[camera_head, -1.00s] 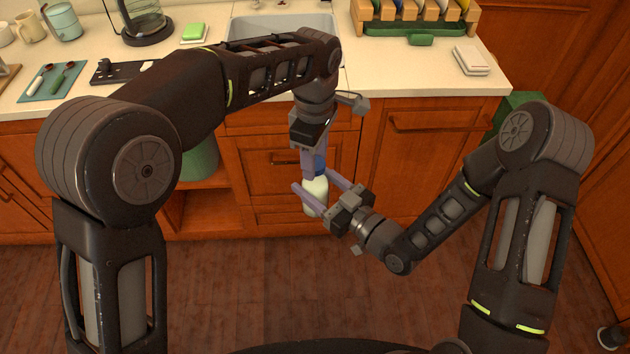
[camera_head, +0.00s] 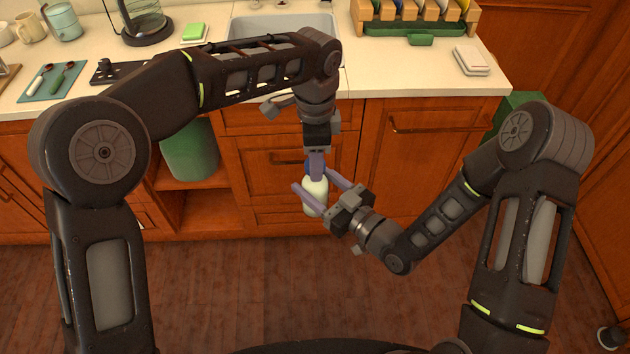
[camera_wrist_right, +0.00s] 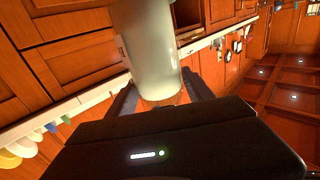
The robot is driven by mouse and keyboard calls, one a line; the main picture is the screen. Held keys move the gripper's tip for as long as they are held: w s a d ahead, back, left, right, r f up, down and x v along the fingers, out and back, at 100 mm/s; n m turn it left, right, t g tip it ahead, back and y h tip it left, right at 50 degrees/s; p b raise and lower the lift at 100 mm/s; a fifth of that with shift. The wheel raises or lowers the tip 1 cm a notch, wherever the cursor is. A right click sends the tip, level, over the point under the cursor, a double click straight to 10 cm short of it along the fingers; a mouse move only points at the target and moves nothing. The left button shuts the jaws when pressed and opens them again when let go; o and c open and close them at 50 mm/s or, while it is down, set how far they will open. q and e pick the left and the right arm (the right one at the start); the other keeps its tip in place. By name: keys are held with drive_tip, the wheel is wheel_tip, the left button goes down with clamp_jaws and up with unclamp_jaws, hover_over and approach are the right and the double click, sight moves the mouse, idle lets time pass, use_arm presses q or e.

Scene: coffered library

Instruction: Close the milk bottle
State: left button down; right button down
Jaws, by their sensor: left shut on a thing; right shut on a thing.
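The milk bottle (camera_head: 315,196) is pale white and held upright in front of the lower cabinets, off the counter. My right gripper (camera_head: 321,191) is shut on its body, one finger on each side. In the right wrist view the bottle (camera_wrist_right: 146,45) stands between the two dark fingers (camera_wrist_right: 160,98). My left gripper (camera_head: 315,168) points down from above at the bottle's top, shut on a blue cap (camera_head: 308,166). The cap is mostly hidden behind the left fingers; I cannot tell how it sits on the bottle's neck.
The counter (camera_head: 420,80) runs behind the arms, with a sink (camera_head: 285,25), a green sponge (camera_head: 194,32), a folded cloth (camera_head: 471,60) and a wooden rack (camera_head: 415,14). A green bin (camera_head: 190,150) stands in the open cabinet. The floor in front is clear.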

use_arm(q)
drive_tip(key=shift+m, duration=0.6)
drive_tip(key=c, duration=0.7)
unclamp_jaws()
drive_tip(key=shift+r, duration=0.1)
drive_tip(key=shift+r, duration=3.65)
